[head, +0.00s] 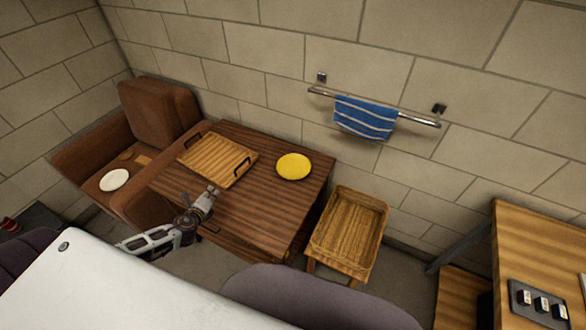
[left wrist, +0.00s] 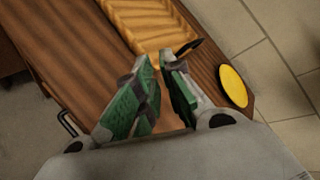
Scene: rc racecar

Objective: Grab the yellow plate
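The yellow plate (head: 293,166) lies flat near the back right part of the brown wooden table (head: 262,212). It also shows in the left wrist view (left wrist: 233,86), to the right of the fingers. My left gripper (head: 212,190) is over the table's front left part, apart from the plate, to its left and nearer to me. In the left wrist view its green-padded fingers (left wrist: 158,62) stand a little apart, with nothing held between them. My right gripper is not in view.
A wooden tray (head: 217,160) with dark handles lies left of the plate, just beyond my left gripper. A brown armchair (head: 158,115) holds a white plate (head: 114,180). A wooden stool-like tray stand (head: 347,232) is right of the table. A blue towel (head: 364,118) hangs on the wall.

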